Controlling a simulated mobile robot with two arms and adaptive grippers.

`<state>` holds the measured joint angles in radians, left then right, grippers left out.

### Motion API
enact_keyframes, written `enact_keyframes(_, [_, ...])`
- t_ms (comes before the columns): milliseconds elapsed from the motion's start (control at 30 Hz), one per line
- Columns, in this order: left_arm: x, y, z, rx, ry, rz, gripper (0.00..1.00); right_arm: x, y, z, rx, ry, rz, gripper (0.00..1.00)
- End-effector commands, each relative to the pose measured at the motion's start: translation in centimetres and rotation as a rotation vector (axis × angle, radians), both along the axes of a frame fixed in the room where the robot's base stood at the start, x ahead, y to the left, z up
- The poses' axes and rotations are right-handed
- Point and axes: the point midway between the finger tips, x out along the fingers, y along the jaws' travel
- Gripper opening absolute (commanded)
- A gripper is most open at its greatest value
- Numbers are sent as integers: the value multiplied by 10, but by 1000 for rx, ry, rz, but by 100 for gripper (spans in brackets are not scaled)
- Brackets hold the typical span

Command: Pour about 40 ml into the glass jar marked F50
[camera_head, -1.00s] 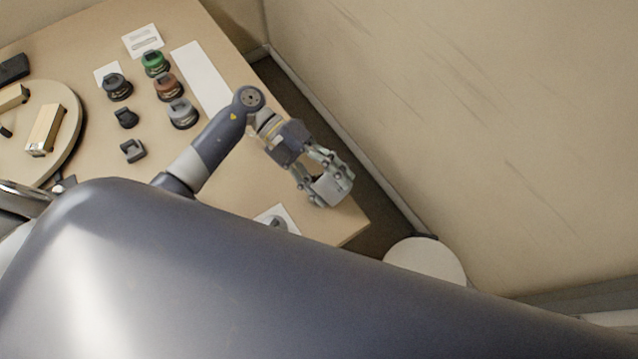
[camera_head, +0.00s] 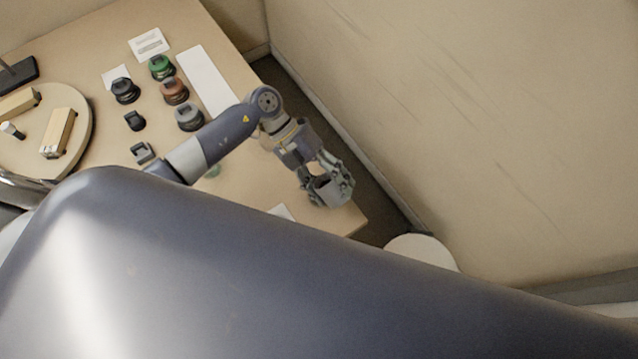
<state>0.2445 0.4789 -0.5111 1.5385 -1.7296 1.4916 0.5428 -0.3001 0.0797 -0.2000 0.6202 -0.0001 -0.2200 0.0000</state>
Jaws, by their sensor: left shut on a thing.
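My left gripper (camera_head: 332,188) is near the front right corner of the table, its fingers closed around a small grey cup-like thing (camera_head: 327,190). The fingers cover much of it, and I cannot see what is inside. Several squat jars or pots stand farther back: one with a green top (camera_head: 161,67), one with a brown top (camera_head: 174,91), a grey one (camera_head: 189,117) and a dark one (camera_head: 125,91). No mark F50 is readable on any of them. My right gripper is not in view.
A round board (camera_head: 84,128) with wooden blocks (camera_head: 58,132) is at the left. Small dark pieces (camera_head: 135,121), white cards (camera_head: 148,44) and a white strip (camera_head: 207,80) lie on the table (camera_head: 245,190). A wall is at right. My own body hides the front.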

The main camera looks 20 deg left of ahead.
Motion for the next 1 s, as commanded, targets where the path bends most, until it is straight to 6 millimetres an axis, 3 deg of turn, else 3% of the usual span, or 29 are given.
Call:
enact_keyframes(567, [0,-1,3,8,-4,-1,23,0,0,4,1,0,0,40])
enact_keyframes(800, [1,-2,12,74,-30,-2,23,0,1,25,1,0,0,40])
enact_keyframes(1000, [0,-8,6,190,-73,-3,23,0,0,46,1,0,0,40])
